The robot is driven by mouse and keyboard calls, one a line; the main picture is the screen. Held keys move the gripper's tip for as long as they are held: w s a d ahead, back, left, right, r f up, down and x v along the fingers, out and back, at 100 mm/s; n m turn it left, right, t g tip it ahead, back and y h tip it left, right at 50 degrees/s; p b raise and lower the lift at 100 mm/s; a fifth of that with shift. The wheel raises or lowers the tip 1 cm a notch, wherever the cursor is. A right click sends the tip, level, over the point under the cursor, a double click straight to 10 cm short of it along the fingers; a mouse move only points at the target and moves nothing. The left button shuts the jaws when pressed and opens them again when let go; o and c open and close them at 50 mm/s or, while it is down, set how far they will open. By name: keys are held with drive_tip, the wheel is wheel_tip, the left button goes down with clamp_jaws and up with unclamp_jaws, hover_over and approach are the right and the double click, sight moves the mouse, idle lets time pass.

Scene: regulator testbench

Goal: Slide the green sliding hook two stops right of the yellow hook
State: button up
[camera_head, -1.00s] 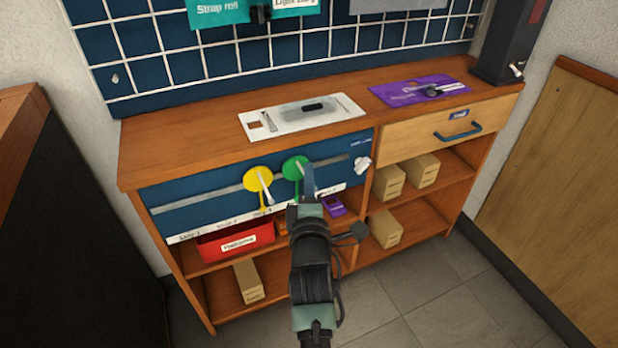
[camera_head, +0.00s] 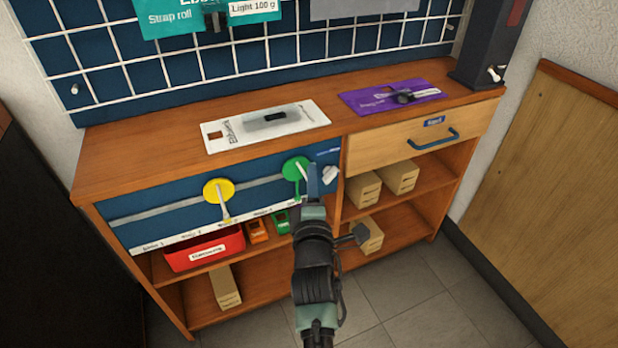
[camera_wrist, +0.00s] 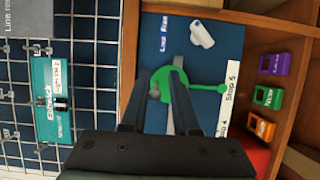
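In the head view the green sliding hook (camera_head: 295,170) sits on the rail of the blue panel, toward its right end. The yellow hook (camera_head: 219,190) is on the same rail to its left, with a clear stretch of rail between them. My gripper (camera_head: 312,178) is at the green hook, partly covering its right side. In the wrist view the green hook (camera_wrist: 180,98) lies by the two fingers (camera_wrist: 161,80), which stand apart; I see nothing clearly clamped between them. Its pointer ends beside the "Stop 5" label (camera_wrist: 232,82). The yellow hook is not visible in the wrist view.
A white knob (camera_head: 329,175) is close to the right of my gripper. A red bin (camera_head: 205,249) and small coloured boxes are on the shelf below. The cabinet top holds a white card (camera_head: 222,134) and a purple card (camera_head: 365,101).

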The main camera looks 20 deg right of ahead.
drive_tip(key=shift+o, duration=0.6)
drive_tip(key=shift+d+f, duration=0.1)
drive_tip(key=shift+r, duration=0.2)
drive_tip(key=shift+a, duration=0.2)
drive_tip(key=v, duration=1.3)
drive_tip(key=shift+d+f, duration=0.1)
drive_tip(key=shift+d, duration=0.05)
